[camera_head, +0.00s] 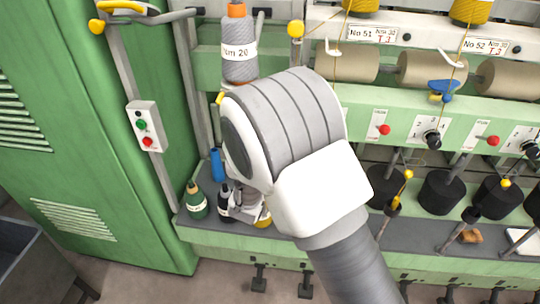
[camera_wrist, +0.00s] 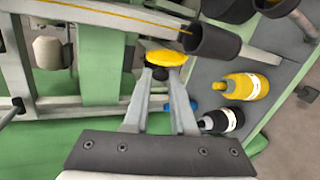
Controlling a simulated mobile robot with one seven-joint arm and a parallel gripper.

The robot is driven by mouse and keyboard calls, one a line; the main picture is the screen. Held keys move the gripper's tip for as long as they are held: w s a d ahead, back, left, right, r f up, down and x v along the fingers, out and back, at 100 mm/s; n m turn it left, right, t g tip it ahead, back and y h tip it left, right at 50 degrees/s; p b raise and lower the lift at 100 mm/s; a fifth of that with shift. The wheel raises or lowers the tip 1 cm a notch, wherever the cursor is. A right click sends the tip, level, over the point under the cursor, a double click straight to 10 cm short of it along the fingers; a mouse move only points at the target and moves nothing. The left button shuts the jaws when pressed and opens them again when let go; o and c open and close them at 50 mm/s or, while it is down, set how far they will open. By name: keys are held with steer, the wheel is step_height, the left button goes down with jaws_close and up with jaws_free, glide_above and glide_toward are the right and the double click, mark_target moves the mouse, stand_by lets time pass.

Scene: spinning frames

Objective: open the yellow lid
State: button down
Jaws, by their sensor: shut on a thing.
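The yellow lid (camera_wrist: 166,58) is a round yellow disc with a dark part under it, in the upper middle of the wrist view. My gripper (camera_wrist: 163,76) has its two grey fingers at the lid's near side, with the dark part between the tips. It is shut on the lid. I cannot make out the lid for sure in the head view, where my arm covers much of the middle.
A yellow bottle (camera_wrist: 243,87) and a black bottle (camera_wrist: 222,121) lie close to the right of the fingers in the wrist view. A green bottle (camera_head: 196,203) and a blue one (camera_head: 217,164) stand on the shelf. Spindles and knobs crowd the right.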

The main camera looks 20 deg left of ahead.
steer(key=shift+a+h+p, duration=0.1)
steer(key=shift+h+p, duration=0.2)
steer(key=shift+p, duration=0.15)
steer(key=c, duration=0.7)
jaws_free()
steer(key=shift+c, duration=0.2)
steer(key=shift+f, duration=0.1)
steer(key=v, duration=1.7)
steer(key=shift+s, duration=0.2)
